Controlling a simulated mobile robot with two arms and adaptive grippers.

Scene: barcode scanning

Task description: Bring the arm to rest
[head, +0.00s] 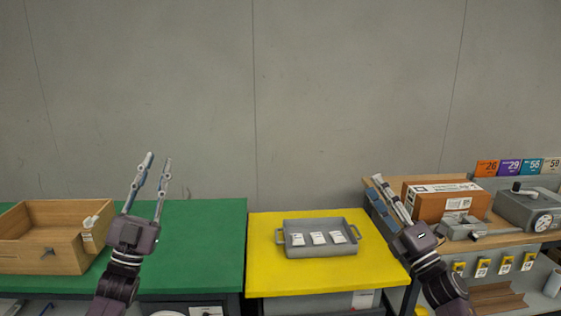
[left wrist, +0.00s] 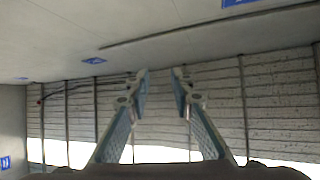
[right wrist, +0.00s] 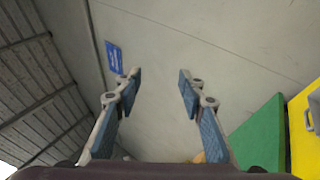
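My left gripper (head: 158,165) is raised in front of the green table, fingers pointing up. It is open and empty; in the left wrist view its fingers (left wrist: 160,75) stand apart with only wall and ceiling behind. My right gripper (head: 380,182) is raised in front of the wooden table at the right, pointing up and to the left. In the right wrist view its fingers (right wrist: 160,75) are apart with nothing between them. Both arms are clear of the tables.
A wooden box (head: 40,255) stands on the green table (head: 205,250). A grey tray (head: 320,251) with white packets sits on the yellow table (head: 290,280). At right, a cardboard box (head: 425,207) and a grey gauge device (head: 525,207) stand on the wooden table.

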